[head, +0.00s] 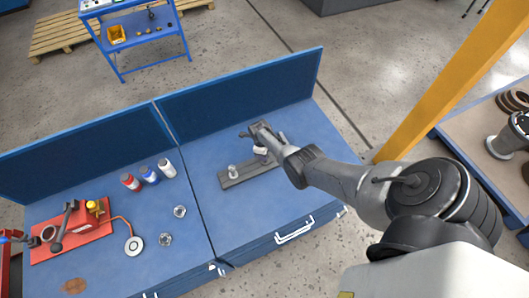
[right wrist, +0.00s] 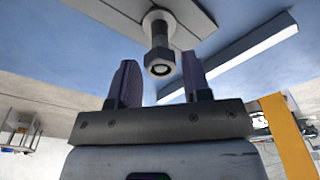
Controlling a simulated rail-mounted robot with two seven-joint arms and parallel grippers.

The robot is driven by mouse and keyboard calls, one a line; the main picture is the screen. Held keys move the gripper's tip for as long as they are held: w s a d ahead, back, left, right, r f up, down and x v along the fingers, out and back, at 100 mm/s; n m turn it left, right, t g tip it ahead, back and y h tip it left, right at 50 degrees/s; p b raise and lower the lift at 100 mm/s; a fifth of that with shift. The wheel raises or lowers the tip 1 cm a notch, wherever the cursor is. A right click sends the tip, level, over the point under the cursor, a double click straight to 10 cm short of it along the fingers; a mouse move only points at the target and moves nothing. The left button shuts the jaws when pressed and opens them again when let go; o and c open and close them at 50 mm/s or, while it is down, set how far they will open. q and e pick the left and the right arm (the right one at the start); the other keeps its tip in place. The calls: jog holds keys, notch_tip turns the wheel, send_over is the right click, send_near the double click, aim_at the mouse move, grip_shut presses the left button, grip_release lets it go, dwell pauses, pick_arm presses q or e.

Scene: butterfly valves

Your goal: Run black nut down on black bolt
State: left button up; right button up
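A dark grey plate (head: 250,172) lies on the right blue workbench, with a light metal nut and bolt (head: 233,172) at its near left end. My right gripper (head: 262,135) is over the plate's far part. In the right wrist view a dark bolt (right wrist: 159,36) stands out from the plate (right wrist: 195,15), with a dark hex nut (right wrist: 160,62) around its free end. My right gripper (right wrist: 158,80) is open, one finger on each side of the nut, with gaps visible. Whether the fingertips reach fully around the nut is hard to tell. My left gripper is out of view.
The left bench holds a red valve board (head: 75,232), a red bottle (head: 130,182), a blue bottle (head: 149,176), a white bottle (head: 167,168) and two loose nuts (head: 179,211). Upright blue panels (head: 240,95) border the back. A yellow post (head: 450,85) stands right.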

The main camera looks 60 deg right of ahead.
jog(key=n, duration=0.2)
jog(key=shift+n+p, duration=0.4)
jog(key=n, duration=0.4)
jog(key=shift+s+n+t+h, duration=0.1)
jog(key=shift+n+t+h, duration=0.2)
jog(key=n, duration=0.6)
jog(key=shift+s+t, duration=0.1)
jog(key=shift+t, duration=0.2)
jog(key=n, duration=0.6)
jog(key=shift+t, duration=0.3)
jog(key=n, duration=0.4)
jog(key=shift+n+t, duration=0.3)
jog(key=shift+c, duration=0.2)
